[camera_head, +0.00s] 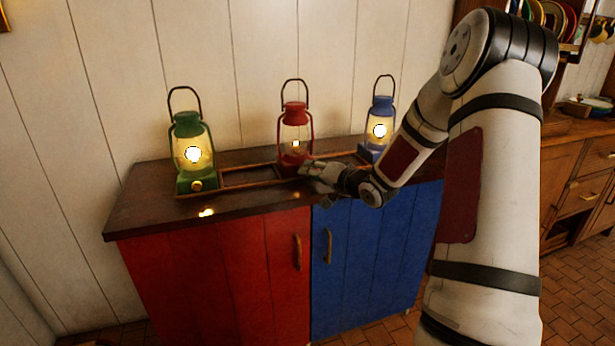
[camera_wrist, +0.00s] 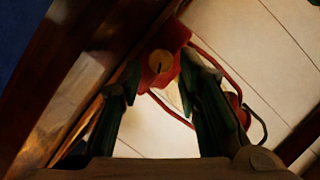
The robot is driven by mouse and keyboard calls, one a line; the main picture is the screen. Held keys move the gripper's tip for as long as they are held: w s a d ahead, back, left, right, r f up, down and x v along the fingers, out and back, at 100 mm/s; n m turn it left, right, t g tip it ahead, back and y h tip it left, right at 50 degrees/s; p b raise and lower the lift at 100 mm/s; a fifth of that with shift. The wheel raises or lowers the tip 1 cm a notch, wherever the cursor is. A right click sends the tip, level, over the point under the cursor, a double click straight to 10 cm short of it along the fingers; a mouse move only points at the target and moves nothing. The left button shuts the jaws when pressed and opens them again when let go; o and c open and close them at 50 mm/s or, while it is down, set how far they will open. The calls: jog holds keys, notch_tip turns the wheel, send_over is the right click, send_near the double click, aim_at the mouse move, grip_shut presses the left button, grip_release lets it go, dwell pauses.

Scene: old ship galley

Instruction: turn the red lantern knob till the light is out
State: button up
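The red lantern (camera_head: 295,112) stands upright in the middle of three lanterns on the cabinet top, its glass showing a small glow, weaker than its neighbours'. In the head view my gripper (camera_head: 314,172) is at the front right of its base, hiding the knob. In the wrist view the lantern's red base (camera_wrist: 178,37) shows upside down, with the round brass knob (camera_wrist: 161,63) and its dark slot on it. My gripper (camera_wrist: 160,85) has its two dark fingers apart, one on each side of the knob, with gaps visible; I see no contact.
The green lantern (camera_head: 188,135) at left and blue lantern (camera_head: 381,112) at right are brightly lit. A low wooden rail frame (camera_head: 250,186) runs along the cabinet top (camera_head: 150,208). White plank wall stands close behind. The cabinet top's left front is clear.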

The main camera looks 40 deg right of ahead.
jog(key=shift+x, duration=1.3)
jog(key=shift+c, duration=0.5)
grip_shut()
